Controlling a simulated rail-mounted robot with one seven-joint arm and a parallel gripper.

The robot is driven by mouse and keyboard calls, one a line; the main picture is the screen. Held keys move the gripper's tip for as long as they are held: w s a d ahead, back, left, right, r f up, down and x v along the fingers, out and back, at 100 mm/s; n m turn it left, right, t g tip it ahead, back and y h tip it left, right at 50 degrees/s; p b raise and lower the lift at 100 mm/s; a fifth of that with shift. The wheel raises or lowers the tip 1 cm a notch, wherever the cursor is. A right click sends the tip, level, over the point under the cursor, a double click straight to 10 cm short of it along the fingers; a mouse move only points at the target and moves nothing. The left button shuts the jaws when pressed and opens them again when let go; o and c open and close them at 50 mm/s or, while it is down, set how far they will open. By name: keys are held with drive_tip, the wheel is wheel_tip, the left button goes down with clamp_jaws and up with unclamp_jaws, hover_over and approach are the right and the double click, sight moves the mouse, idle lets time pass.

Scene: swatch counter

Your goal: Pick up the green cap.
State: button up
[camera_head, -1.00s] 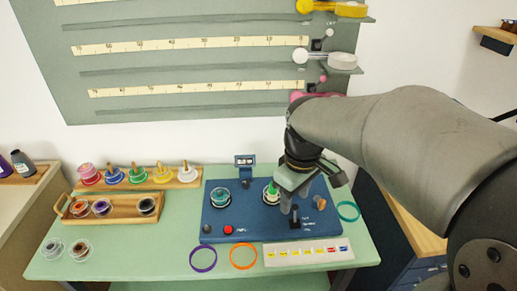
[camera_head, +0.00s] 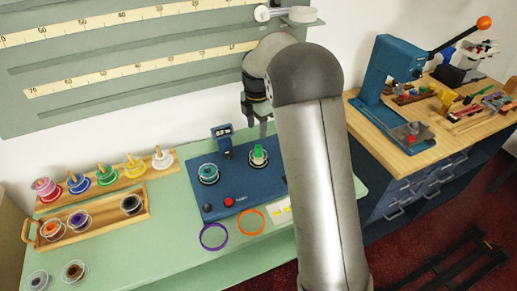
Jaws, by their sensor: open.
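A green cap (camera_head: 259,151) sits on top of a pale spool on the blue machine (camera_head: 226,194), upright on the right one of two posts. My gripper (camera_head: 262,127) hangs above and slightly behind the green cap in this view, pointing down, apart from it and empty. Its jaws are open, though my forearm hides much of its right side. The right part of the blue machine is also hidden behind my arm.
A teal spool (camera_head: 208,171) sits on the machine's left post. A wooden rack of coloured spools (camera_head: 128,166) and a wooden tray (camera_head: 35,247) are at left. A purple ring (camera_head: 214,236) and orange ring (camera_head: 251,222) lie in front. A wooden bench (camera_head: 398,146) with a blue press stands right.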

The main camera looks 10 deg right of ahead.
sight(258, 146)
wheel_tip(258, 146, down, 4)
drive_tip(key=shift+f+p, duration=0.1)
drive_tip(key=shift+p, duration=0.2)
drive_tip(key=shift+s+d+f+p, duration=0.1)
drive_tip(key=shift+f+p, duration=0.35)
drive_tip(key=shift+f, duration=0.85)
drive_tip(key=shift+s+d+f+p, duration=0.1)
drive_tip(key=shift+f+p, duration=0.3)
drive_tip(key=shift+f, duration=0.9)
clamp_jaws()
